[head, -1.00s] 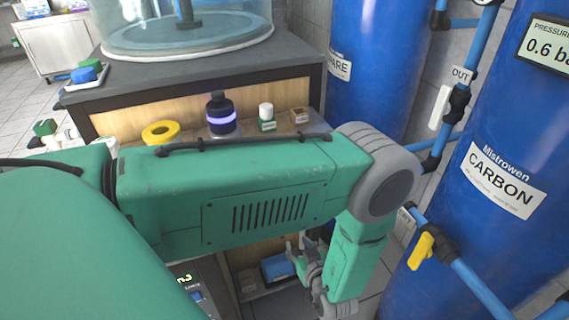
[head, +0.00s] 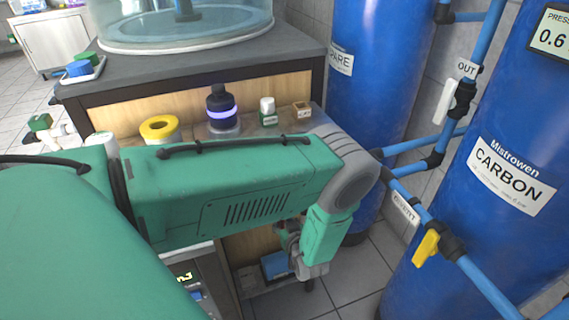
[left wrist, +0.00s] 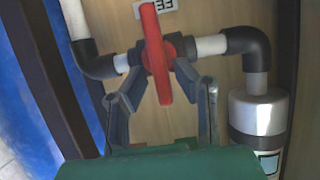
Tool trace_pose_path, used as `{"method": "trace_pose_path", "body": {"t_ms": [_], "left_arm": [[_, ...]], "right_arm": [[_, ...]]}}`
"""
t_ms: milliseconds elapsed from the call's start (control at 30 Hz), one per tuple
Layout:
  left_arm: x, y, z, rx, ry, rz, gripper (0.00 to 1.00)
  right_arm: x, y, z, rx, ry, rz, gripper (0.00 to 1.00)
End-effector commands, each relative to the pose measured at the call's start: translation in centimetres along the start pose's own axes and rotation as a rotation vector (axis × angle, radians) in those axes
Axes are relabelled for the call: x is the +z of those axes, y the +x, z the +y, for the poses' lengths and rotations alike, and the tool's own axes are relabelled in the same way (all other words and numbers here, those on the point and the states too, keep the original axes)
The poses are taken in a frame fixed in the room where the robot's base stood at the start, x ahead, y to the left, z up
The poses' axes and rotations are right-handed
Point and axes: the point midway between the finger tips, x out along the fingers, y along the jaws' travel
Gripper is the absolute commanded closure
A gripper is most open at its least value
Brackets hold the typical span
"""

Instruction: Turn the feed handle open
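The red feed handle (left wrist: 155,55) shows in the left wrist view, standing upright in the picture across a pipe valve. A label above it (left wrist: 165,4) is cut off by the frame edge and only partly readable. My left gripper (left wrist: 163,108) is open. Its two grey fingers stand on either side of the handle's lower end, with visible gaps to it. In the head view my left gripper (head: 288,242) hangs low beside the bench, partly behind my green forearm. The feed handle is hidden there. My right gripper is in neither view.
Dark pipe elbows (left wrist: 250,48) and a white-and-silver cylinder (left wrist: 258,115) flank the handle. A yellow valve handle (head: 426,248) and a white one (head: 445,102) sit on blue pipes near the carbon tank (head: 500,230). Bottles and a yellow roll (head: 159,129) stand on the bench shelf.

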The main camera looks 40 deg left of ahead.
Motion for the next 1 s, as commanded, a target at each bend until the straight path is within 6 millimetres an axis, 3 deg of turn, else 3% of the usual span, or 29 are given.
{"method": "trace_pose_path", "body": {"t_ms": [67,567,1000], "left_arm": [[0.0,0.1,-0.1,-0.001,0.000,0.000,1.00],[-0.2,-0.3,-0.1,0.011,-0.030,0.006,1.00],[-0.1,-0.4,-0.8,0.128,-0.315,0.006,1.00]], "right_arm": [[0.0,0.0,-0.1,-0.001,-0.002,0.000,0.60],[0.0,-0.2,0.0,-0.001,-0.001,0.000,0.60],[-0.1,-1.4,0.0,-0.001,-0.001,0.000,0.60]]}}
